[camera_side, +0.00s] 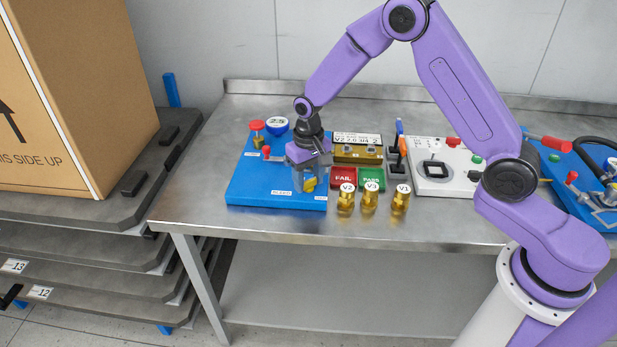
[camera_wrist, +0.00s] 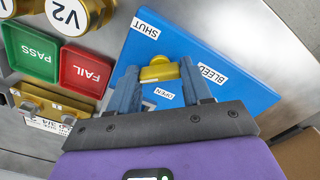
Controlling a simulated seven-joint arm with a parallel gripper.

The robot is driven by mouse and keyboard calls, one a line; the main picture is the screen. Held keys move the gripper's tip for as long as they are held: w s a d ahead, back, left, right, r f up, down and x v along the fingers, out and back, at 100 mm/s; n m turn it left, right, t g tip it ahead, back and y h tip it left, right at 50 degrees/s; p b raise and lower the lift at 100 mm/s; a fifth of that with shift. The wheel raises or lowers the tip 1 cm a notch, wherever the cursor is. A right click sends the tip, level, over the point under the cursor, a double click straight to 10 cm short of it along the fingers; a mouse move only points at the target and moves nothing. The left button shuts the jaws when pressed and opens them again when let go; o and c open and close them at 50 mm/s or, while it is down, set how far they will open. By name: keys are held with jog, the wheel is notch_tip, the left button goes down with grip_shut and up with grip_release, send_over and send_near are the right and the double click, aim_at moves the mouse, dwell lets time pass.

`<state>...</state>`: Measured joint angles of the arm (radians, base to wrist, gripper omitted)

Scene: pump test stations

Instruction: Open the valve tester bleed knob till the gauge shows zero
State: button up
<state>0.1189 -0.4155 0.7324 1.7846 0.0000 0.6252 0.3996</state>
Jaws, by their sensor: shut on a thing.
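The blue valve tester (camera_side: 250,183) stands at the left of the bench. Its round blue-rimmed gauge (camera_side: 277,122) shows 2.5. The yellow bleed knob (camera_side: 309,184) is near the tester's front right. My gripper (camera_side: 308,178) is over it from above, pointing down. In the wrist view, the gripper's fingers (camera_wrist: 158,76) are shut on the yellow knob (camera_wrist: 160,68), one on each side. Labels SHUT (camera_wrist: 145,28), OPEN (camera_wrist: 164,93) and BLEED (camera_wrist: 211,74) lie around the knob. The gauge is not in the wrist view.
Red FAIL (camera_side: 343,179) and green PASS (camera_side: 371,179) pads are close right of the knob. Several brass valves, including V2 (camera_side: 346,198), stand in front of them. A red-topped post (camera_side: 257,126) rises at the tester's back left. A white station (camera_side: 440,178) stands further right.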

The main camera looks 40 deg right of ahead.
aim_at(308, 180)
jog(key=n, duration=0.5)
jog(key=shift+r+n, duration=0.1)
jog(key=shift+n, duration=0.2)
jog(key=shift+w+n, duration=0.1)
jog(key=shift+n, duration=2.1)
jog(key=o, duration=1.1)
jog(key=shift+c, duration=0.2)
notch_tip(308, 180, up, 17)
jog(key=shift+r, duration=0.2)
